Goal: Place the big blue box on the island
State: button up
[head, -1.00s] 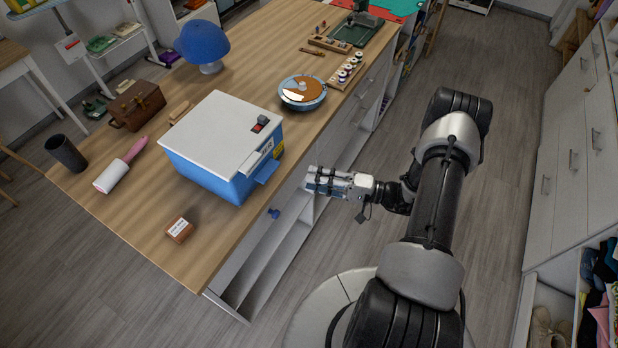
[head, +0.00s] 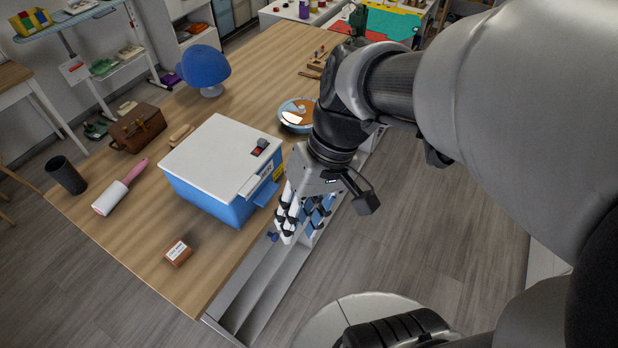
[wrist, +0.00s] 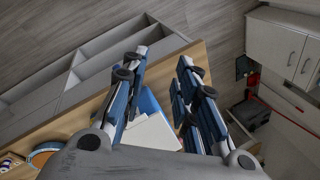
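The big blue box (head: 213,205) has a white lid and stands upright on the wooden-topped island (head: 130,235), near its right-hand edge. It has a blue tab and a yellow label on its right side. My gripper (head: 302,212) points down just right of the box, beside the island's edge. Its two fingers are apart with nothing between them in the head view. In the wrist view the open fingers (wrist: 163,62) frame part of the box's white lid (wrist: 150,132) and blue side. Most of the box is hidden there by my gripper.
On the island are a small brown box (head: 177,253), a lint roller (head: 118,188), a black cup (head: 66,175), a brown case (head: 137,127), a blue cap (head: 204,67) on a stand and a round blue-rimmed dish (head: 297,115). The front left of the top is mostly clear.

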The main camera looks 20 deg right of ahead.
jog(key=s+d+r+t+h, duration=0.2)
jog(key=s+r+t+h, duration=0.1)
jog(key=s+r+t, duration=0.1)
jog(key=shift+d+r+t+h, duration=0.3)
jog(key=shift+t+h, duration=0.1)
jog(key=shift+t, duration=0.1)
jog(key=shift+f+b, duration=0.45)
dwell(0.6)
